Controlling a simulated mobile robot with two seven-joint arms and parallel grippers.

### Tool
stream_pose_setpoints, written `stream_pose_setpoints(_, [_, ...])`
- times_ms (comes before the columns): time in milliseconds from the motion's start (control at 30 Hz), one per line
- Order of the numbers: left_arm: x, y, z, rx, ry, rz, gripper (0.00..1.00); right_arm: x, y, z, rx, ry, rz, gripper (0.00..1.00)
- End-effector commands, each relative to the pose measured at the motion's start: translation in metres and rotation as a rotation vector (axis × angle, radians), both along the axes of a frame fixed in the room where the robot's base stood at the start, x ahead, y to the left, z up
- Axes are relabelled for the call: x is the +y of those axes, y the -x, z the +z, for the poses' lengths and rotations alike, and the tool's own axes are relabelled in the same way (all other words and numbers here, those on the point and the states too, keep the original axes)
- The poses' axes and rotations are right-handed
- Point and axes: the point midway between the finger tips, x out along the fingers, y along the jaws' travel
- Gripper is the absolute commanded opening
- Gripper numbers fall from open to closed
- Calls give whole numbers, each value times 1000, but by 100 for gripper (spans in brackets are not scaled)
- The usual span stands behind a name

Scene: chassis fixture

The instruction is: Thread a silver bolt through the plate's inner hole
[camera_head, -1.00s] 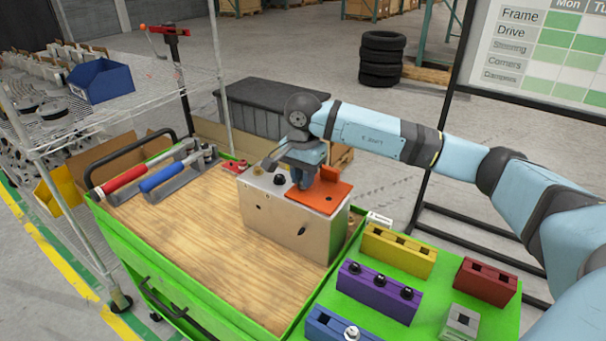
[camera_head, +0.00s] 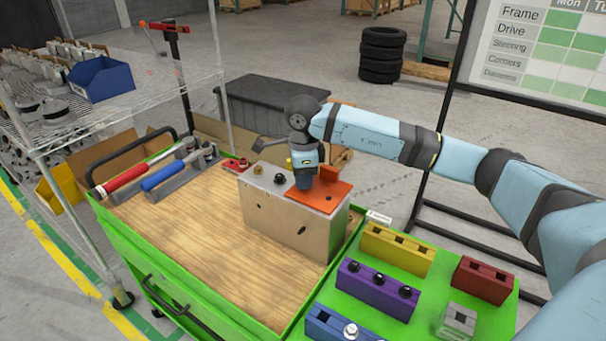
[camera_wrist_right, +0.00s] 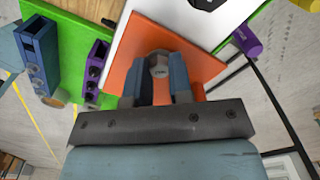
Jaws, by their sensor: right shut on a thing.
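The orange plate (camera_head: 325,199) lies on top of the pale metal box (camera_head: 300,225), near its right end. A dark hole shows in the plate, right of my right gripper. My right gripper (camera_head: 305,186) points down over the plate's left part. In the right wrist view, its two fingers (camera_wrist_right: 158,85) are shut on a silver bolt (camera_wrist_right: 158,71), whose round head shows between the fingertips, with the plate (camera_wrist_right: 123,60) behind. The bolt's shank and the hole under it are hidden, so I cannot tell whether it is in the hole. My left gripper is not in view.
A black knob (camera_head: 280,179) stands on the box, left of the plate. Yellow (camera_head: 398,249), purple (camera_head: 378,291), red (camera_head: 486,279) and blue (camera_head: 325,323) holders stand on the green surface; a silver bolt (camera_head: 351,331) sits in the blue one. The wooden worktop (camera_head: 215,235) has free room.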

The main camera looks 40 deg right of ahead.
Motion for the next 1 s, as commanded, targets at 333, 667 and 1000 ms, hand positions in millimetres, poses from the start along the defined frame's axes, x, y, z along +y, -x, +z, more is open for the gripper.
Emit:
stream_pose_setpoints(333, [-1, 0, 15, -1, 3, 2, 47, 3, 4, -7, 16, 2, -551, 0])
stream_pose_setpoints(667, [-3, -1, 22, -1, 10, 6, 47, 3, 3, -10, 13, 3, -837, 0])
stream_pose_setpoints(1000, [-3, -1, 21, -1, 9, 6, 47, 2, 3, -10, 12, 4, -836, 50])
